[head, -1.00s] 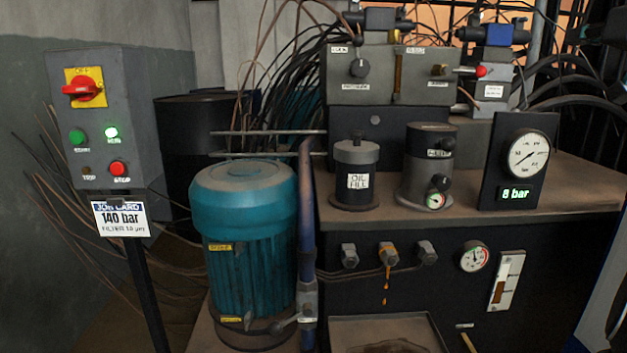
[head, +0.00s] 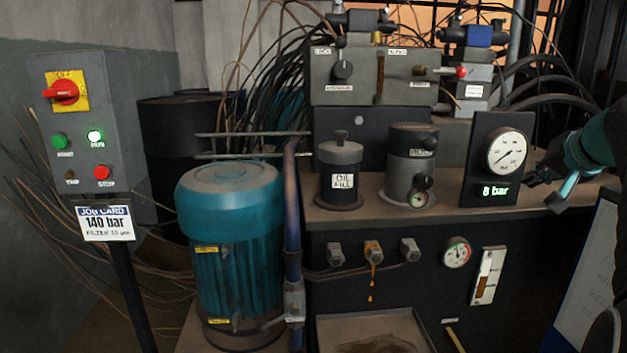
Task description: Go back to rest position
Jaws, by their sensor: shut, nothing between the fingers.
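My gripper (head: 535,178) shows at the right edge of the head view, on the end of my teal and dark arm. It is shut and empty, in front of the bench top, just right of the black pressure display (head: 491,160). The display's dial sits above a green "8 bar" readout. The gripper looks small and dark, and I cannot tell whether it touches anything.
A control box (head: 93,125) with a red switch stands left, above a "140 bar" job card (head: 105,222). A teal motor (head: 232,250) stands beside the dark hydraulic bench (head: 440,215). Orange oil drips from a fitting (head: 373,252) above a tray (head: 330,330). A white board (head: 588,290) is at lower right.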

